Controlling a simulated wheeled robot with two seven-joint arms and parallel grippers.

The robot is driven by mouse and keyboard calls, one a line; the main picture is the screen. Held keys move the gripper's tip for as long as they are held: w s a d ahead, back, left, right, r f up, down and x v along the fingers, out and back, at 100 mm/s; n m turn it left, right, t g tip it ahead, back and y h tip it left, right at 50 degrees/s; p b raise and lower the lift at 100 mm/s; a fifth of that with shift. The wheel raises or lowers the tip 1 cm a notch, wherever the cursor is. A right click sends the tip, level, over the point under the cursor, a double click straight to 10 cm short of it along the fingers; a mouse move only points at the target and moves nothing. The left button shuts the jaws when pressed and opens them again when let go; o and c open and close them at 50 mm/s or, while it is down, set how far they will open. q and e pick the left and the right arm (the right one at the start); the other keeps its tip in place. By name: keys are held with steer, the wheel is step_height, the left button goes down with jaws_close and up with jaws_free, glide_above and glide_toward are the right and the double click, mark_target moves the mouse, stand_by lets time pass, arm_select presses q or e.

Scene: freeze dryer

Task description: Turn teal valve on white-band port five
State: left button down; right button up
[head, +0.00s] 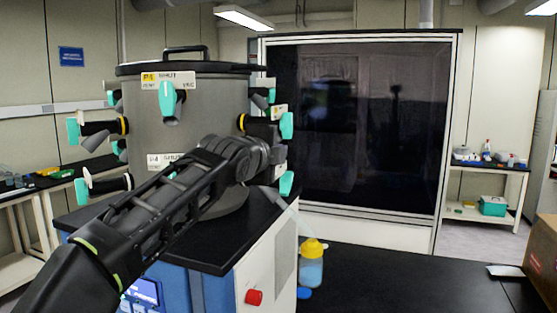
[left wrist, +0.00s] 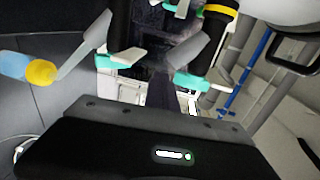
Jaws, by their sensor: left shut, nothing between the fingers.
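A grey freeze-dryer drum (head: 215,105) with a black lid carries several black ports with teal valves. A front valve (head: 171,100) hangs under a yellow-marked label. A yellow-band port on the right ends in a teal valve (head: 287,125); below it another teal valve (head: 286,183) shows beside my wrist. Which port is five cannot be read. My left gripper (head: 266,160) is at the drum's lower right, its fingers largely hidden by the wrist. In the left wrist view the shut, empty fingers (left wrist: 160,88) lie between two teal-handled ports (left wrist: 122,56) (left wrist: 192,80). My right gripper is not in view.
A wash bottle (head: 312,265) with a yellow cap stands on the black bench (head: 390,280), right of the blue-and-white base with its red knob (head: 254,297). A large dark-glass cabinet (head: 365,130) stands behind. A cardboard box (head: 542,250) is at the right edge.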

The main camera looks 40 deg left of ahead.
arm_select(q)
steer(key=s+d+r, duration=0.1)
steer(key=s+r, duration=0.3)
steer(key=r, duration=0.1)
steer(key=shift+s+d+b, duration=0.4)
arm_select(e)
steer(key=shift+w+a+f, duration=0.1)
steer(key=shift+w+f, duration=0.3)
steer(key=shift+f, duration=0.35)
arm_select(q)
steer(key=shift+r, duration=0.15)
